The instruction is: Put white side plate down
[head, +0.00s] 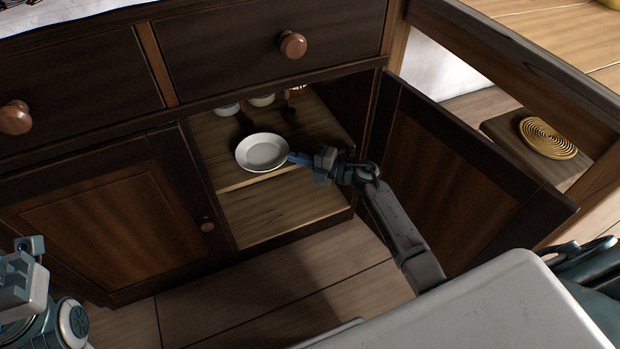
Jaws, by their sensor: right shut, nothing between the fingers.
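The white side plate (262,152) is inside the open cupboard, at the front of the upper shelf (310,124). It looks roughly level; whether it rests fully on the shelf is hard to tell. My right gripper (298,158) reaches in from the right, shut and empty, with its fingertips at the plate's right rim. I cannot tell whether they touch it. My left gripper (18,282) is at the lower left, far from the plate, and its fingers do not show clearly.
White cups (262,100) stand deeper on the shelf. The right cupboard door (460,190) stands open beside my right arm; the left door (105,225) is closed. Drawers (270,45) are above. A coiled yellow mat (547,138) lies at the right. The lower compartment (285,205) looks empty.

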